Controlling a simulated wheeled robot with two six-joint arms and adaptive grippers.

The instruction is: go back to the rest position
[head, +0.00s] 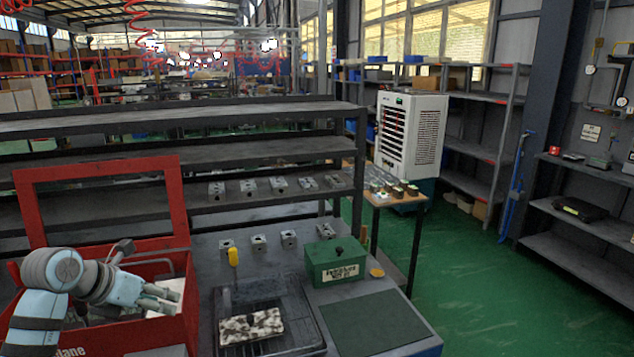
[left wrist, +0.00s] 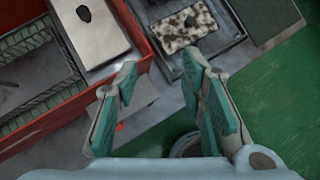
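My left gripper (head: 160,299) is over the red bin (head: 184,210) at the lower left of the head view. In the left wrist view my left gripper (left wrist: 160,66) has its two green-padded fingers spread, with nothing between them. A speckled block (head: 251,326) lies on the black tray (head: 305,318) beside the bin, and also shows in the left wrist view (left wrist: 181,24). My right gripper is not in view.
A green box with a label (head: 337,272) and a yellow disc (head: 376,273) stand behind the green mat (head: 378,325). Several grey valve blocks (head: 258,241) stand at the table's back, more on the shelf behind. The bin's raised red frame rises behind my left arm. Green floor lies open at right.

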